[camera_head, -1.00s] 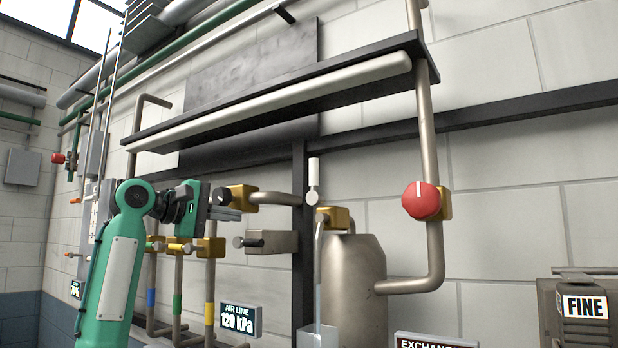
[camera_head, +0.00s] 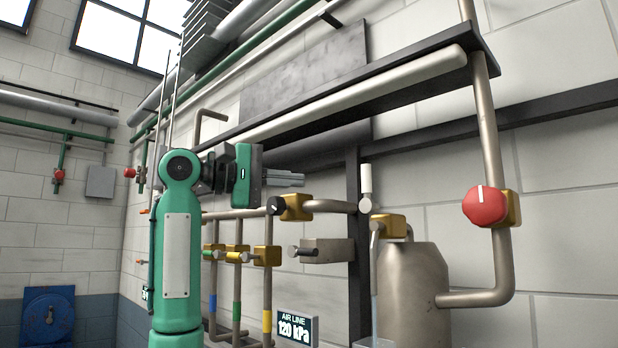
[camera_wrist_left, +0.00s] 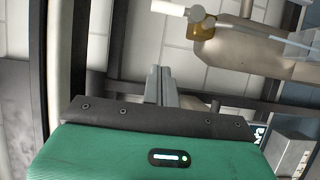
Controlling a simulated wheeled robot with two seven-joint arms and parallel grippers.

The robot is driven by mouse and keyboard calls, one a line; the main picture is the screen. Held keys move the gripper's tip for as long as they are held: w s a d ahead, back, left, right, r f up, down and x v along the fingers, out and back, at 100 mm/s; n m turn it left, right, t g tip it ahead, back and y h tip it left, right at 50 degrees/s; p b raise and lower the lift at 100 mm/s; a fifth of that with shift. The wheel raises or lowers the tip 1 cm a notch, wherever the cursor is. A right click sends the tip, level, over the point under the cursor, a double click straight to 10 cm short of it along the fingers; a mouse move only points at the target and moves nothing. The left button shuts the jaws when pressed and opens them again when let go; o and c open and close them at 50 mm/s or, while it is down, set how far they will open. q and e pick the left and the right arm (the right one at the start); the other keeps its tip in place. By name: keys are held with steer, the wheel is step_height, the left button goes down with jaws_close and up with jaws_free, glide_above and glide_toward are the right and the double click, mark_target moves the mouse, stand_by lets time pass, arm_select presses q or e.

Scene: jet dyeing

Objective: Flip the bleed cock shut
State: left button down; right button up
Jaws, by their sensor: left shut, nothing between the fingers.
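What looks like the bleed cock is a brass valve body (camera_head: 390,226) on top of the grey vessel (camera_head: 412,290), with a white-tipped lever (camera_head: 366,180) standing upright at its left. In the left wrist view the white lever (camera_wrist_left: 170,8) and brass body (camera_wrist_left: 201,27) show at the top. My left gripper (camera_head: 302,180) is shut and empty, pointing right. In the head view its fingertips are left of the white lever and apart from it. Its fingers also show in the left wrist view (camera_wrist_left: 160,75). My right gripper is out of view.
A black shelf (camera_head: 470,75) with a pale tube runs above. A red knob (camera_head: 485,206) sits on the right pipe. A brass valve with black knob (camera_head: 295,207) and a grey block (camera_head: 327,251) lie below my left gripper. An air line display (camera_head: 297,327) reads 120 kPa.

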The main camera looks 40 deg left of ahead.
mark_target(367, 181)
arm_select(q)
steer(key=w+d+p, duration=0.5)
steer(key=w+d, duration=0.1)
steer(key=d, duration=0.2)
steer(key=shift+w+p, duration=0.15)
steer(key=shift+p, duration=0.15)
steer(key=shift+w, duration=0.1)
